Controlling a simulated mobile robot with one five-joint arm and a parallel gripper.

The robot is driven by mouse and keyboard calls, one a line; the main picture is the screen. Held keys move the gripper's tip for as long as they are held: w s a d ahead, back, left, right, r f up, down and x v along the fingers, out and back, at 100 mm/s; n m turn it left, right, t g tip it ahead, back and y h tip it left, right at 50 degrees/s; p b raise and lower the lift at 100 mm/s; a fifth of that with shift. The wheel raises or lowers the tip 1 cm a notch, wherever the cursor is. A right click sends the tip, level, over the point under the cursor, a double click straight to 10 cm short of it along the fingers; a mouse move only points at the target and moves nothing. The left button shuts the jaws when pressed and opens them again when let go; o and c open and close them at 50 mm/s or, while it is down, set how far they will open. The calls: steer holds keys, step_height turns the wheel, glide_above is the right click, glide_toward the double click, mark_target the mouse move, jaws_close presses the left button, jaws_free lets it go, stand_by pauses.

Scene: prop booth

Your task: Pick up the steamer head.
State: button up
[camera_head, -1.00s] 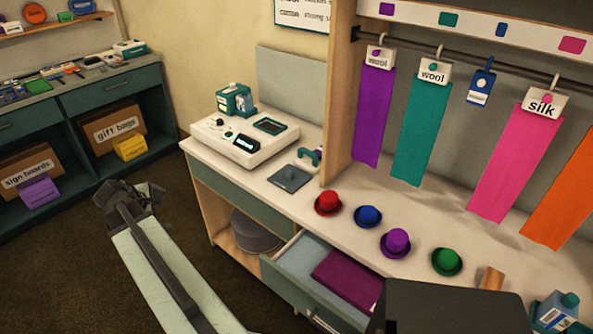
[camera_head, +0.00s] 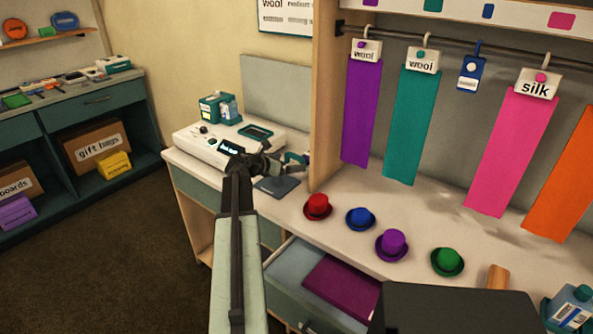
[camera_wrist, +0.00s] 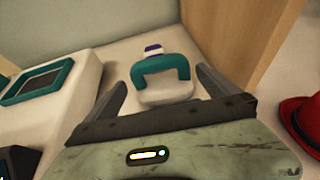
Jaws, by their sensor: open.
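The steamer head has a teal arched handle, a white body and a small purple-and-white top. In the wrist view the steamer head (camera_wrist: 163,72) stands on the counter between my two fingers, slightly ahead of them. In the head view only a bit of the steamer head (camera_head: 297,157) shows behind my gripper (camera_head: 287,161). My gripper is open, with one finger on each side of the steamer head in the wrist view (camera_wrist: 161,80). I see no clear contact.
The white steamer base (camera_head: 190,143) with a teal tank is left of my gripper. A dark grey pad (camera_head: 280,187) lies below it. A wooden side panel (camera_head: 325,110) rises to the right. A red hat (camera_head: 317,206) and other hats stand nearer. A drawer (camera_head: 290,265) is open.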

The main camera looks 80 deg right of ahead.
steer(key=b+x, duration=0.1)
steer(key=x, duration=0.1)
steer(key=b+x, duration=0.1)
steer(key=x, duration=0.2)
steer(key=shift+f, duration=0.25)
steer(key=shift+r, duration=0.1)
steer(key=c, duration=1.6)
step_height(320, 180, up, 10)
steer(key=p, duration=1)
steer(key=shift+r, duration=0.15)
